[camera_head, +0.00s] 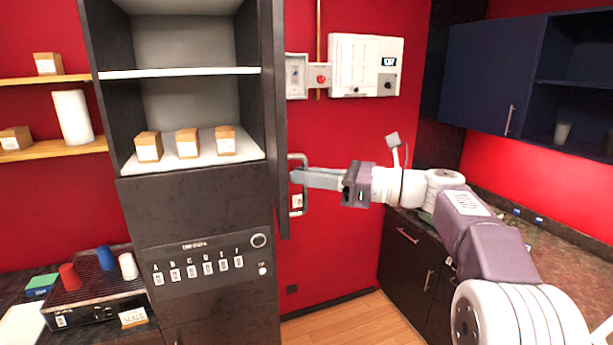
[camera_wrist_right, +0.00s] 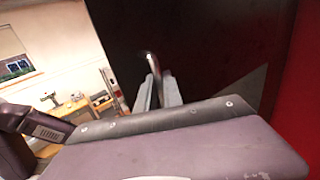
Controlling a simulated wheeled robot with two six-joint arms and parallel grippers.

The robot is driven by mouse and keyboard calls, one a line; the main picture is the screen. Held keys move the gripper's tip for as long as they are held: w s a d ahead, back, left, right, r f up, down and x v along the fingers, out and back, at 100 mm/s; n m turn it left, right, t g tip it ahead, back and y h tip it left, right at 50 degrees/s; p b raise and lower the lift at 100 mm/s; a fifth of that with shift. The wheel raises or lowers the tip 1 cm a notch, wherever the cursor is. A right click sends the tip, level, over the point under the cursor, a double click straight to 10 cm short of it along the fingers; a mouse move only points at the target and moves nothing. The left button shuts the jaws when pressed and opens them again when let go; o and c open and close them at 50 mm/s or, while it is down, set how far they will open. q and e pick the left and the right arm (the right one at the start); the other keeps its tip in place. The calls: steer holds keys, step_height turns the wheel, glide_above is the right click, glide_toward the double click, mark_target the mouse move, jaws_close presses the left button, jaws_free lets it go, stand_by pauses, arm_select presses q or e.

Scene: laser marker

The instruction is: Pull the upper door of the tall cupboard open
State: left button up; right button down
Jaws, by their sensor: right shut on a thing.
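The tall cupboard (camera_head: 205,210) stands left of centre in the head view. Its upper compartment is exposed, with small boxes (camera_head: 187,143) on the lower shelf. The upper door (camera_head: 273,110) is swung open and shows nearly edge-on at the cupboard's right side. Its metal bar handle (camera_head: 296,212) faces right. My right gripper (camera_head: 296,176) reaches in from the right and is shut on the handle. The right wrist view shows the handle (camera_wrist_right: 151,68) between the fingers (camera_wrist_right: 157,92), against the dark door panel (camera_wrist_right: 215,45). My left gripper is not in view.
A control box (camera_head: 365,65) hangs on the red wall behind my right arm. Blue wall cabinets (camera_head: 490,75) and a counter (camera_head: 545,245) are on the right. A machine with coloured cups (camera_head: 105,258) stands at lower left. Wooden floor (camera_head: 340,322) is clear in front.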

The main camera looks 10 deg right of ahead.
steer(key=c, duration=1.5)
jaws_free()
steer(key=shift+w, duration=0.1)
steer(key=b+v, duration=0.2)
steer(key=v, duration=0.7)
steer(key=shift+b, duration=0.4)
